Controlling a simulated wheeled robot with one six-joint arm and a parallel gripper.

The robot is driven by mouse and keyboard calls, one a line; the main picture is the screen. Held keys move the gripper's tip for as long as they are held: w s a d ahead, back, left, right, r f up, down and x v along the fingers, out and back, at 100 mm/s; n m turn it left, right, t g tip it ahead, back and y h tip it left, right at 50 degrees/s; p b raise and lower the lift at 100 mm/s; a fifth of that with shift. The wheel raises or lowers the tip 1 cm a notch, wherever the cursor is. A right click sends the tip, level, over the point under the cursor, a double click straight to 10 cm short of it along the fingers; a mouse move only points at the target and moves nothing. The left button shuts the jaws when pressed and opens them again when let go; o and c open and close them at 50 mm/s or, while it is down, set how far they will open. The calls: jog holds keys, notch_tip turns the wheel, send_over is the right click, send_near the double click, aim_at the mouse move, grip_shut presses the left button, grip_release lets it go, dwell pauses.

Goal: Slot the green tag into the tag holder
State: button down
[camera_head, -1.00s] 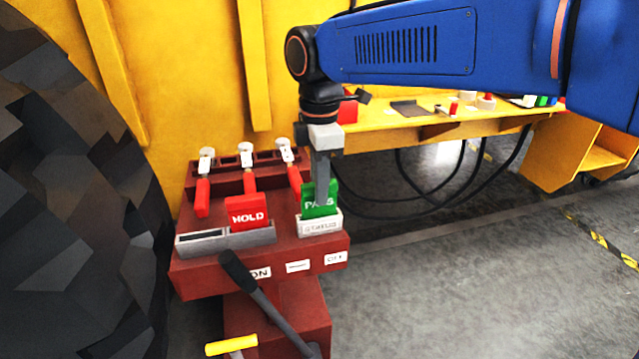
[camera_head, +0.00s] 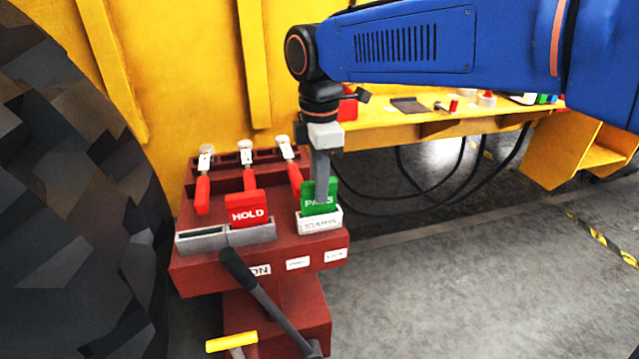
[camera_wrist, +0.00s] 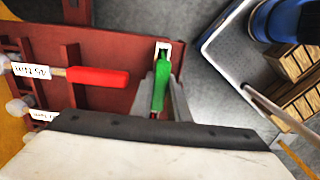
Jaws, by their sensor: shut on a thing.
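The green tag (camera_head: 310,196), lettered in white, stands upright at the white lettered box (camera_head: 320,224) on the right of the dark red stand. Its lower edge is hidden by the box's front wall. My gripper (camera_head: 321,192) points straight down and is shut on the green tag. In the wrist view, the green tag (camera_wrist: 160,85) is between my fingers, with the white box (camera_wrist: 163,47) at its far end. The grey tag holder (camera_head: 200,241) is to the left, with a red HOLD tag (camera_head: 248,209) in its right part. Its left slot is empty.
Red-handled clamps (camera_head: 249,178) stand behind the holder. A black lever (camera_head: 262,298) rises in front of the stand. A large dark faceted tyre (camera_head: 75,200) is at the left. A yellow shelf (camera_head: 440,124) with small items is behind my arm.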

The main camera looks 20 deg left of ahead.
jog(key=shift+f, duration=0.1)
jog(key=c, duration=1.6)
grip_release()
notch_tip(320, 180, up, 24)
jog(key=shift+r, duration=0.15)
jog(key=shift+d, duration=0.1)
